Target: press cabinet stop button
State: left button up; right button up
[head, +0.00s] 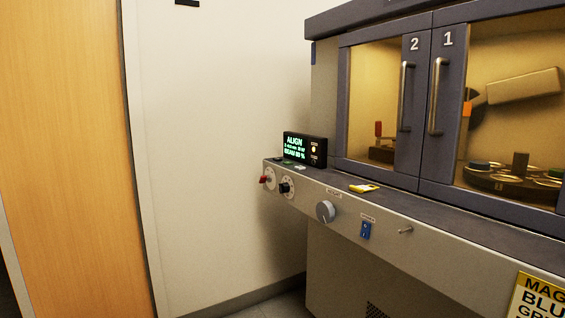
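The grey cabinet (430,243) stands on the right, with a control ledge along its front. A small red button or knob (265,180) sticks out at the far left end of the ledge's front face; it is too small to read any label. Right beside it is a black knob (284,188) on a pale round plate. Neither of my grippers is in view, and nothing touches the controls.
The ledge carries a grey dial (325,211), a blue switch (366,230), a lit green display (305,149) reading ALIGN and a yellow item (364,188). Glazed doors (421,117) marked 2 and 1 are shut. A wooden door (65,160) is left; floor is barely visible.

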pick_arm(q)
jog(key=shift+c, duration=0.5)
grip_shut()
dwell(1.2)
